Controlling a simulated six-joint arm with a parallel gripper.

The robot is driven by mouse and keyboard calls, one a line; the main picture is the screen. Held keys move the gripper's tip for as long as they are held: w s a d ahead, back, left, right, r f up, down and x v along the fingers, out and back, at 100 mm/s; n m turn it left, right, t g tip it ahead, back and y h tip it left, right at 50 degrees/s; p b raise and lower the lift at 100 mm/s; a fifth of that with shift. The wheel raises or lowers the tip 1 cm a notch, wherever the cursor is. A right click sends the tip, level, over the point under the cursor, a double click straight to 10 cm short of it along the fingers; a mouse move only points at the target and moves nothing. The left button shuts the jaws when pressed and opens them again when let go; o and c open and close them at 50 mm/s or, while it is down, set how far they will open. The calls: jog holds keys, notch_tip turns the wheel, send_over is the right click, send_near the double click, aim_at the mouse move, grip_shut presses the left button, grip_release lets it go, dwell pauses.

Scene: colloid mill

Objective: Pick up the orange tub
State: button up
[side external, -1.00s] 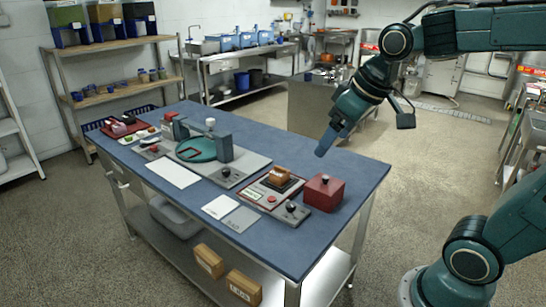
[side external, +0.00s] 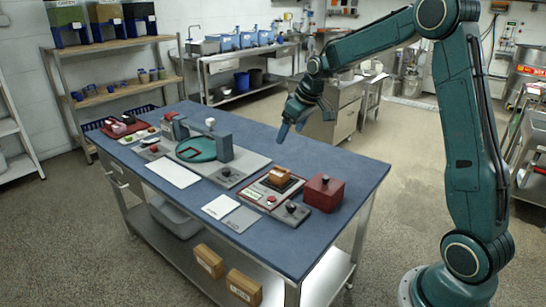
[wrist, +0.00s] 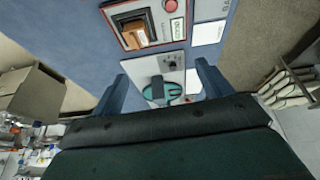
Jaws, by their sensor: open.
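A small orange-brown tub-like item (side external: 279,174) sits on the dark plate of a red-framed scale on the blue table. In the wrist view it shows at the top left of centre (wrist: 135,29); its exact shape is hard to tell. My gripper (side external: 291,130) is open and empty, pointing down above the far side of the table, beyond the item and apart from it. In the wrist view its two blue fingers (wrist: 161,70) are spread, with a grey panel and the teal disc of a machine showing between and below them.
A dark red box (side external: 324,194) stands right of the scale. A grey machine with a teal disc (side external: 197,149) stands left of it. White and grey sheets (side external: 221,206) lie in front. Two cardboard boxes (side external: 242,287) sit on the lower shelf. The table's far right is clear.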

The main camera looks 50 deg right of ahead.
send_near(281, 168)
jog(key=shift+x, duration=3.25)
jog(key=shift+w+d, duration=0.1)
jog(key=shift+d, duration=0.05)
jog(key=shift+a+x, duration=0.15)
jog(key=shift+x, duration=1.1)
jog(key=shift+a+x, duration=0.1)
jog(key=shift+x, duration=1.15)
jog(key=c, duration=1.1)
jog(key=shift+r, duration=0.1)
notch_tip(281, 168, up, 20)
jog(key=shift+f, duration=0.1)
